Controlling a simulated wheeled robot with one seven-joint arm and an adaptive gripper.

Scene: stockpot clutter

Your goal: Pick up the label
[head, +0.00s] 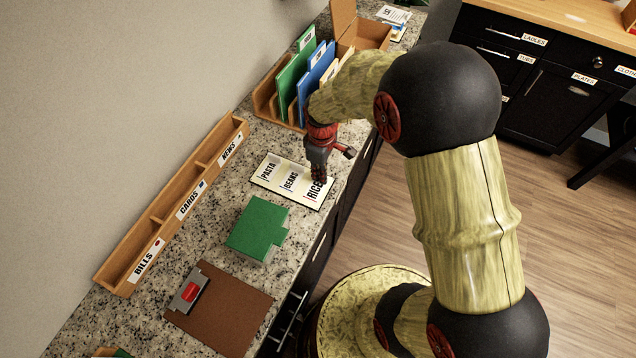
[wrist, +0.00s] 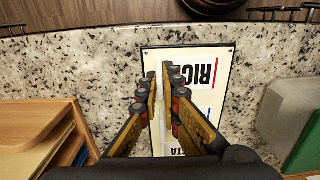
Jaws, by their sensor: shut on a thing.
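A cream board (head: 262,180) lies flat on the speckled counter, bearing white labels reading PASTA (head: 268,171), BEANS (head: 290,181) and RICE (head: 314,190). In the wrist view the board (wrist: 232,53) lies under my fingers, with the RICE label (wrist: 198,71) just right of them. My gripper (head: 318,174) points down over the RICE end of the board. In the wrist view my gripper (wrist: 158,84) is shut on a thin white label (wrist: 158,78), seen edge-on between the fingers. Its face and wording are hidden, and I cannot tell whether it touches the board.
A wooden sorter (head: 263,97) with green and blue folders stands behind my gripper. A green-topped box (head: 257,228) and a brown clipboard (head: 227,310) lie nearer. The counter's front edge is close.

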